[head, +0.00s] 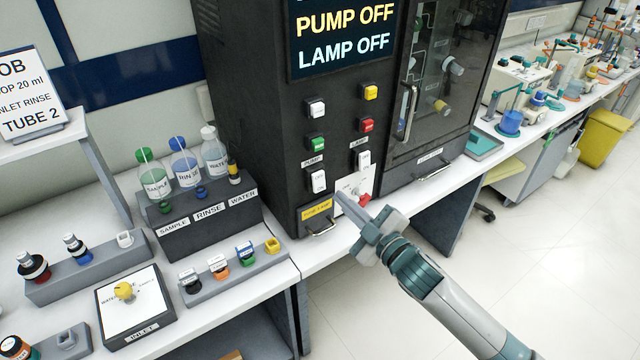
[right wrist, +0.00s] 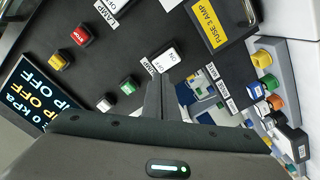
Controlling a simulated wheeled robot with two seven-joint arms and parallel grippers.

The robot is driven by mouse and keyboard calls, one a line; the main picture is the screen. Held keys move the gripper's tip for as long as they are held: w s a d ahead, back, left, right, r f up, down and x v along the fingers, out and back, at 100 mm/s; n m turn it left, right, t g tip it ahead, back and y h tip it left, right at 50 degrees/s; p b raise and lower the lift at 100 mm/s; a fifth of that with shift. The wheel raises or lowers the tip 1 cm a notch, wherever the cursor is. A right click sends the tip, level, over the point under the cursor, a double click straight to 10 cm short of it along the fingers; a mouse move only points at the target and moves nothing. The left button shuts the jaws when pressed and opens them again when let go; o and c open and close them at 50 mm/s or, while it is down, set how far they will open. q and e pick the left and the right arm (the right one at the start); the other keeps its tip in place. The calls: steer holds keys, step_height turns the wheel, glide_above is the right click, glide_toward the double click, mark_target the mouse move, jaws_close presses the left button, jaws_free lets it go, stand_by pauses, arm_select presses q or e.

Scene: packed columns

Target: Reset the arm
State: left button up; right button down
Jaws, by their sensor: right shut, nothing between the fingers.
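My right gripper (head: 340,200) is shut and empty, in front of the lower part of the black cabinet (head: 250,110). It also shows in the right wrist view (right wrist: 160,84), its tips pointing towards a white ON/OFF rocker switch (right wrist: 166,57); I cannot tell whether they touch it. In the head view the pump switch (head: 318,181) is up and left of the fingertips, and the lamp switch (head: 363,160) is up and right. Behind the fingers is a white plate with a red knob (head: 364,199). The screen (head: 343,38) reads PUMP OFF and LAMP OFF. My left gripper is not in view.
A yellow fuse label (head: 316,210) and small handle sit low on the cabinet. Left are a bottle rack (head: 205,215), a vial rack (head: 235,268) and an inlet box (head: 135,305). Right is a glass door with a handle (head: 408,112). Open floor (head: 540,260) lies at right.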

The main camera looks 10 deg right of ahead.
steer(key=shift+f, duration=0.1)
steer(key=d+f+m+g+h, duration=0.2)
steer(key=d+f, duration=0.1)
steer(key=f, duration=1)
steer(key=s+d+f+m+g+h+b, duration=0.15)
steer(key=s+f, duration=0.35)
steer(key=f, duration=0.6)
steer(key=s+d+f+m+g+h, duration=0.15)
steer(key=s+f, duration=0.25)
steer(key=f, duration=0.7)
steer(key=s+d+f+m+g+b, duration=0.1)
steer(key=s+d+f+m+g, duration=0.3)
steer(key=f, duration=0.7)
steer(key=s+a+f+g+h, duration=0.1)
steer(key=s+f+g, duration=0.2)
steer(key=s+f, duration=1.55)
steer(key=s+a+f+g+b, duration=0.1)
steer(key=s+f+g, duration=0.1)
steer(key=s, duration=1)
steer(key=s+a+f+m+g, duration=0.1)
steer(key=s+f, duration=0.3)
steer(key=s, duration=0.9)
steer(key=shift+s+a+f+m+g+b, duration=0.15)
steer(key=shift+a+m+g+b, duration=0.25)
steer(key=shift+a, duration=0.4)
